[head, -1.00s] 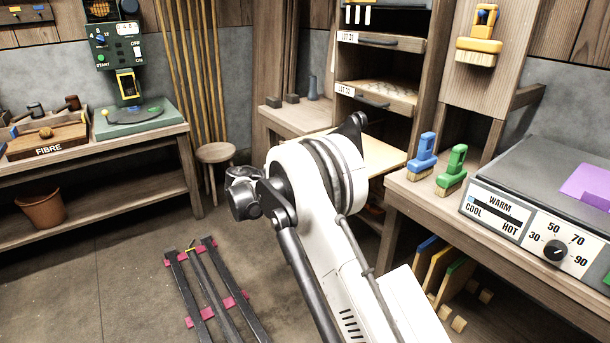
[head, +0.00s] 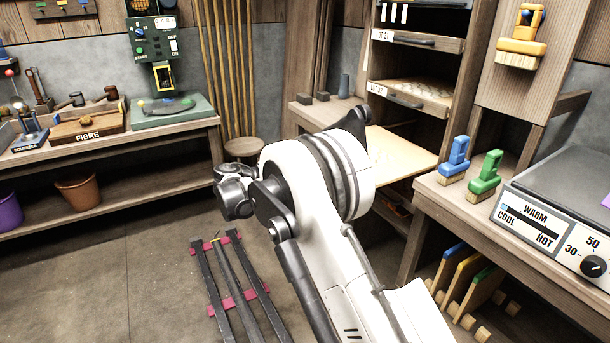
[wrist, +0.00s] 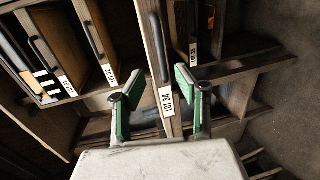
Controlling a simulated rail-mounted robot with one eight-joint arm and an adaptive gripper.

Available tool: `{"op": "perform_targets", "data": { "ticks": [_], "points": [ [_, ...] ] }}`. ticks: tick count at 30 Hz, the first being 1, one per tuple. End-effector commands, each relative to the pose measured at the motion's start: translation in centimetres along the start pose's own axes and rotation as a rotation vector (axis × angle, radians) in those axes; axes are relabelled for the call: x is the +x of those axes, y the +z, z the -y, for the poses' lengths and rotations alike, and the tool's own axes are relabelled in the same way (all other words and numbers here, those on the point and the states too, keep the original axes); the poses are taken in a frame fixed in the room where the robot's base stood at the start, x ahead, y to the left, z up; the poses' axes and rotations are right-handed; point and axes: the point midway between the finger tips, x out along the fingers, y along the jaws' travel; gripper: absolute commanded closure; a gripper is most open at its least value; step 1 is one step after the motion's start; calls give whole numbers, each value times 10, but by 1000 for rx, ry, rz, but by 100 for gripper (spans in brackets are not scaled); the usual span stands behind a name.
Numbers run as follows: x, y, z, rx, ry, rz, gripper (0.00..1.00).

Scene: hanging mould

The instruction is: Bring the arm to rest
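My gripper (wrist: 160,78) shows in the wrist view with its two green-padded fingers spread apart and nothing held between them. Behind the fingers is a wooden drawer front with a dark handle and a LOT label (wrist: 166,102), seen tilted. The gap between the fingertips and the drawer cannot be judged. In the head view my white arm (head: 335,190) is bent in the middle of the picture, and my gripper is hidden there.
A drawer cabinet (head: 417,97) stands behind the arm. At right, a bench holds a blue brush (head: 454,160), a green brush (head: 485,172) and a warming unit (head: 540,218). A stool (head: 244,148) and a floor rack (head: 237,290) are at left. Open floor lies left.

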Motion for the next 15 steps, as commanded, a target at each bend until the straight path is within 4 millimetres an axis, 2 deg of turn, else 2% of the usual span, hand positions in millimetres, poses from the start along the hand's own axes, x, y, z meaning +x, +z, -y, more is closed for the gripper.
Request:
{"op": "perform_targets", "data": {
  "ticks": [5,8,11,15],
  "points": [
    [1,1,-2,0,-2,0,68],
    [4,6,-12,1,-20,0,68],
    [12,17,-31,5,-60,-4,68],
    [24,42,-66,17,-142,-11,68]
  ]
}}
